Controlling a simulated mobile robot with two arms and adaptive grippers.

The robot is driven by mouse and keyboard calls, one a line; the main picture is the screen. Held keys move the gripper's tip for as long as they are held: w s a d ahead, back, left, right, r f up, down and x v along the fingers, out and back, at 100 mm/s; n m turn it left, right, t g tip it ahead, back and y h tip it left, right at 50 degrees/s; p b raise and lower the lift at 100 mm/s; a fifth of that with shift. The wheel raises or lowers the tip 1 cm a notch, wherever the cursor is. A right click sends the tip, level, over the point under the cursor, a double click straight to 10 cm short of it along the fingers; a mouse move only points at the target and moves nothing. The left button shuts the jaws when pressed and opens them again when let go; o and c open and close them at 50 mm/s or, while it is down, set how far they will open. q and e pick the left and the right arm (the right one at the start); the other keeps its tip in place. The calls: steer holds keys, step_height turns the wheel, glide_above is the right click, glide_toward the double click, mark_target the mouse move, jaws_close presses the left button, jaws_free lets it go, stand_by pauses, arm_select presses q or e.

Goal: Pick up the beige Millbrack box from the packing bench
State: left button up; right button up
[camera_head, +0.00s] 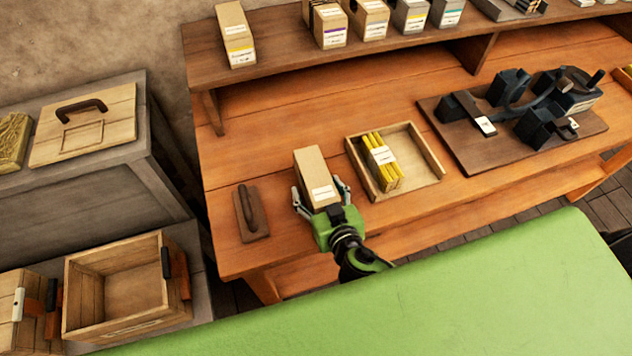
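A beige box (311,167) with a white label stands on the wooden packing bench (285,110), left of a shallow tray. The label's lettering is too small to read. My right gripper (320,197) is at the near, labelled end of the box, with one finger on each side. The fingers look spread, with a small gap to the box sides; the lower contact is hidden. I cannot see the box lifted off the bench. My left gripper is not in view.
A shallow wooden tray (432,178) holding yellow-edged packets is close on the right. A dark handled block (251,212) lies to the left. A dark press (540,105) stands farther right. Several boxes line the raised shelf (280,55). An open crate (125,280) is lower left.

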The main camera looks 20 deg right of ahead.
steer(key=shift+w+f, duration=0.3)
steer(key=shift+w, duration=0.3)
steer(key=c, duration=1.2)
steer(key=shift+r, duration=0.15)
